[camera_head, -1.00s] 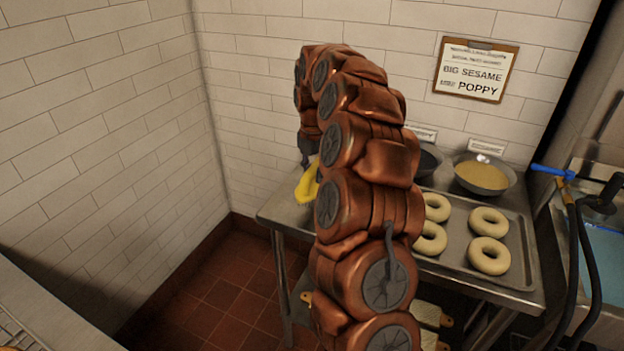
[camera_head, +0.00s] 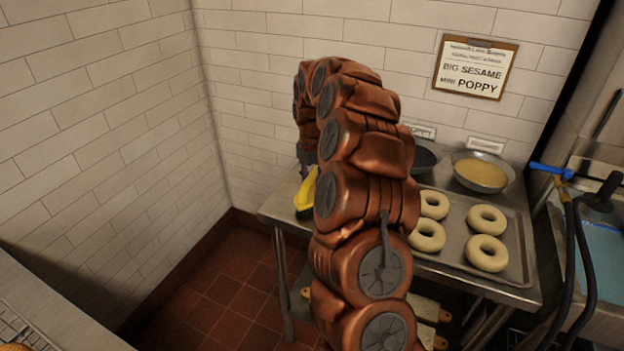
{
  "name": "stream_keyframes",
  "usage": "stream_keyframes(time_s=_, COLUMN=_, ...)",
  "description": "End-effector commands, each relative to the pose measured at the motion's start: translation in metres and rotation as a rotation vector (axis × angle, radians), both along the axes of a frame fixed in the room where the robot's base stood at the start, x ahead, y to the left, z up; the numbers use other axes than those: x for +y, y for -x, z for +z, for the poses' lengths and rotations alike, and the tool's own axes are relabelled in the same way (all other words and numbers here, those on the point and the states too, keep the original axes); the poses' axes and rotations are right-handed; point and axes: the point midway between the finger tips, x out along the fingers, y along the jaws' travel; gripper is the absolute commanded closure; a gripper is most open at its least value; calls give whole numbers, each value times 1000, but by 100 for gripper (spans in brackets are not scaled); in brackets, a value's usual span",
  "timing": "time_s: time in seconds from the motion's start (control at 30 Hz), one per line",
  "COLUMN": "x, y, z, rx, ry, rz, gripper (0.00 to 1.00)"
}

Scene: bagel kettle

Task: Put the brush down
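A yellow object with a dark lower end, likely the brush (camera_head: 305,193), shows at the left end of the steel table (camera_head: 277,210). My arm partly covers it. I cannot tell whether it touches the table top. My gripper (camera_head: 304,160) is a small dark shape just above the yellow object, at the end of my arm. Its fingers are mostly hidden, so I cannot see whether they are closed on it.
A tray (camera_head: 518,240) with several pale bagels (camera_head: 487,253) lies on the table's right part. Behind it are a bowl of sesame (camera_head: 481,173) and a dark poppy bowl (camera_head: 427,157), partly hidden by my arm. A sink with a blue-handled tap (camera_head: 551,171) is at right.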

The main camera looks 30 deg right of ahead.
Motion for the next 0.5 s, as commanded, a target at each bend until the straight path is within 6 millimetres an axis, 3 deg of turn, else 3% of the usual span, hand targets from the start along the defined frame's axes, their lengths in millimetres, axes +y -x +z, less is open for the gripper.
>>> stream_keyframes(time_s=0.17, x=0, y=0, z=0, rx=0, ry=0, rz=0, gripper=50)
stream_keyframes(time_s=0.5, x=0, y=0, z=3, rx=-1, ry=1, rz=0, gripper=50)
